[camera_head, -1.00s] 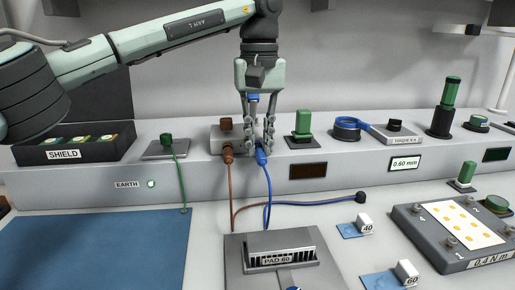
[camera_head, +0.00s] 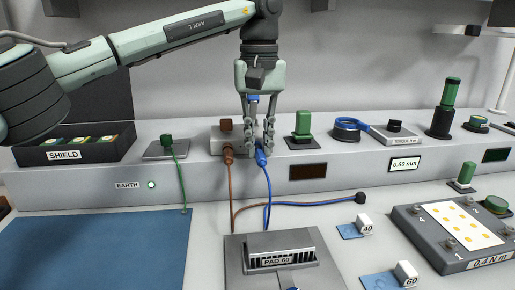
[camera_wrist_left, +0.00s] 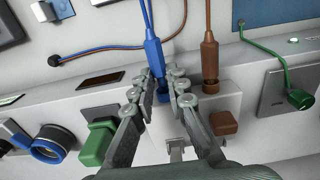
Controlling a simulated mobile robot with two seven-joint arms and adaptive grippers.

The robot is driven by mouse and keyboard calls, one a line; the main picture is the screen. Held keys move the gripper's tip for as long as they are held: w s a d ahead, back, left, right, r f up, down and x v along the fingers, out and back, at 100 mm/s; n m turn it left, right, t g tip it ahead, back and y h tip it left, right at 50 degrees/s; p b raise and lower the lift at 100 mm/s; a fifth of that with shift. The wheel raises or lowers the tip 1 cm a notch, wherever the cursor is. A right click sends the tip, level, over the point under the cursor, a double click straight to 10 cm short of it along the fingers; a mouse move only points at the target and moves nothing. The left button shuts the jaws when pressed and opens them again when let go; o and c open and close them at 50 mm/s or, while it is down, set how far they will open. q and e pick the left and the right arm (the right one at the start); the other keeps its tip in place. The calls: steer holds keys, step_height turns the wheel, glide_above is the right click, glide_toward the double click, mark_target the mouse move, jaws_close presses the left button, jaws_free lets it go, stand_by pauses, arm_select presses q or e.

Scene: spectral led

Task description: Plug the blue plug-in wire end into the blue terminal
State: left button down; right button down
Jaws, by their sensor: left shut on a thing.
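The blue plug-in wire end (camera_head: 261,157) is at the front of the grey terminal block (camera_head: 216,141). It also shows in the left wrist view (camera_wrist_left: 154,54), its lower part between the fingers. My left gripper (camera_head: 264,147) points down and is shut on it.
The blue and brown wires run forward to a black outlet (camera_head: 360,197). A green switch (camera_head: 303,124) stands right of the gripper, a green earth plug (camera_head: 167,140) left. The PAD 60 fixture (camera_head: 282,256) is in front. A blue mat (camera_head: 95,250) is clear.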

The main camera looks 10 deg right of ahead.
arm_select(q)
steer(key=shift+w, duration=0.1)
stand_by(0.6)
steer(key=shift+w, duration=0.45)
steer(key=shift+w+a+r, duration=0.1)
steer(key=shift+w, duration=0.1)
stand_by(0.4)
steer(key=shift+s, duration=0.1)
steer(key=shift+s, duration=0.5)
stand_by(0.6)
steer(key=shift+s, duration=0.1)
stand_by(0.5)
